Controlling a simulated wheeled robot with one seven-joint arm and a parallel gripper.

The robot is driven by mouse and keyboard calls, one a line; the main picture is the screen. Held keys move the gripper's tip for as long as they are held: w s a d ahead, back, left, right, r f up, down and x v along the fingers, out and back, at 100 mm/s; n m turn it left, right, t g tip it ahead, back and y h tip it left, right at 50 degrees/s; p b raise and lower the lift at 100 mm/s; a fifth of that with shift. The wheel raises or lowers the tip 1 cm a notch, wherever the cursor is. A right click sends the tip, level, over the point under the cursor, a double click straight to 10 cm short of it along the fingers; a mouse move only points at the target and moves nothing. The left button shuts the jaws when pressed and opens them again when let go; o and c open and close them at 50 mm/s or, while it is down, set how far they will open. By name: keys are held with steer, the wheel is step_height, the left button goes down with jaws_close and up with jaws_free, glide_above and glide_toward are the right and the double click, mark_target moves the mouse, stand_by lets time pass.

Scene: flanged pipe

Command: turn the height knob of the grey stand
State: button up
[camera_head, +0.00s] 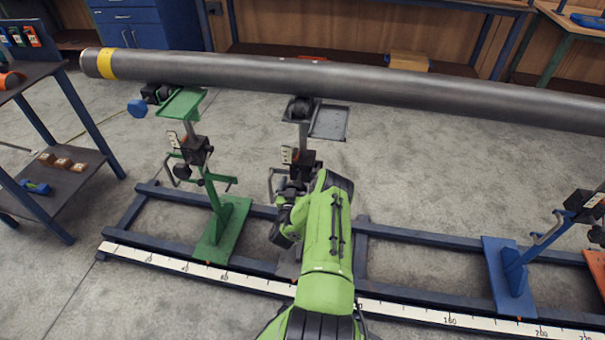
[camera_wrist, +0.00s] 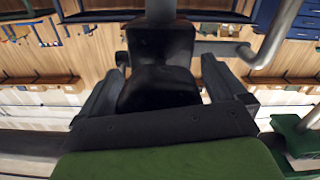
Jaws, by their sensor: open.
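The grey stand (camera_head: 303,135) is upright under the pipe, in the middle of the head view. It has a dark block, a small scale plate and a crank handle (camera_head: 272,178). The handle also shows at upper right in the wrist view (camera_wrist: 278,42). My gripper (camera_head: 289,190) is low at this stand, partly hidden by my arm. In the wrist view, a black knob (camera_wrist: 160,88) sits between its two open fingers (camera_wrist: 165,65), with the grey post above it in the picture. I cannot tell whether either finger touches it. The knob is not clear in the head view.
The long grey pipe (camera_head: 330,83) crosses above. A green stand (camera_head: 222,232) is close on the left, a blue stand (camera_head: 509,275) farther right. A blue floor frame (camera_head: 420,240) with a white ruler (camera_head: 165,264) runs along the bottom. A shelf (camera_head: 62,178) stands at left.

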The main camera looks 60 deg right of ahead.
steer(key=c, duration=1)
steer(key=shift+r, duration=0.1)
steer(key=m+p, duration=0.1)
steer(key=m, duration=0.4)
steer(key=shift+m, duration=0.3)
steer(key=shift+c, duration=0.2)
steer(key=m, duration=1)
steer(key=shift+m, duration=0.4)
steer(key=m+b, duration=0.1)
steer(key=m, duration=0.4)
steer(key=shift+m, duration=0.3)
